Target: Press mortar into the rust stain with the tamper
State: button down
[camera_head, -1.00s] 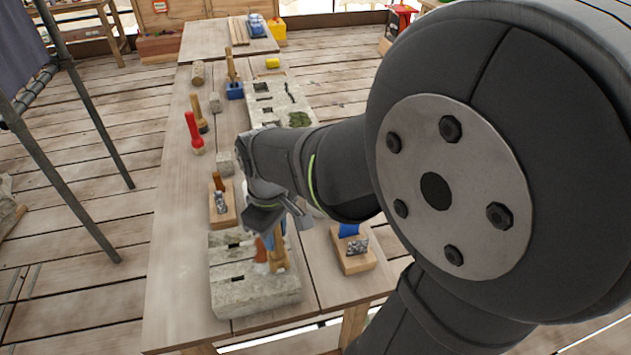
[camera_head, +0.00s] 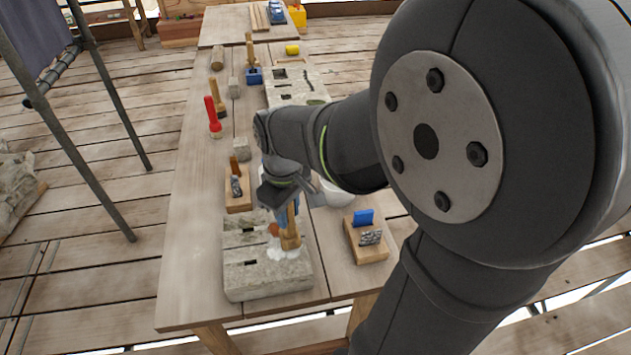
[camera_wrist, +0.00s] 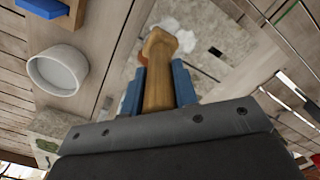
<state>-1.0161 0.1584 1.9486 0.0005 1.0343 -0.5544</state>
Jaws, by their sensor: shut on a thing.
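My gripper (camera_head: 284,212) has blue fingers, shut on the wooden tamper (camera_head: 290,237). The tamper stands nearly upright on the pale stone block (camera_head: 262,280) at the table's near end. White mortar (camera_head: 286,254) lies around the tamper's foot on the block. An orange rust stain (camera_head: 273,229) shows just left of the tamper, partly hidden by the tool and fingers. In the wrist view the fingers flank the tamper (camera_wrist: 158,85), and white mortar (camera_wrist: 180,36) spreads beyond its end. The tamper's underside is hidden.
A white bowl (camera_head: 336,192) stands behind the block, partly behind my arm. A wooden holder with a blue piece (camera_head: 367,247) is to the right. A second stone slab (camera_head: 288,88) lies farther back.

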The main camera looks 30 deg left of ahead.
jog(key=shift+w+a+f, duration=0.15)
jog(key=shift+w+a, duration=0.25)
jog(key=shift+w, duration=0.05)
jog(key=shift+w+a, duration=1)
dwell(0.4)
jog(key=shift+r, duration=0.25)
notch_tip(320, 180, up, 7)
dwell(0.7)
jog(key=shift+f, duration=0.1)
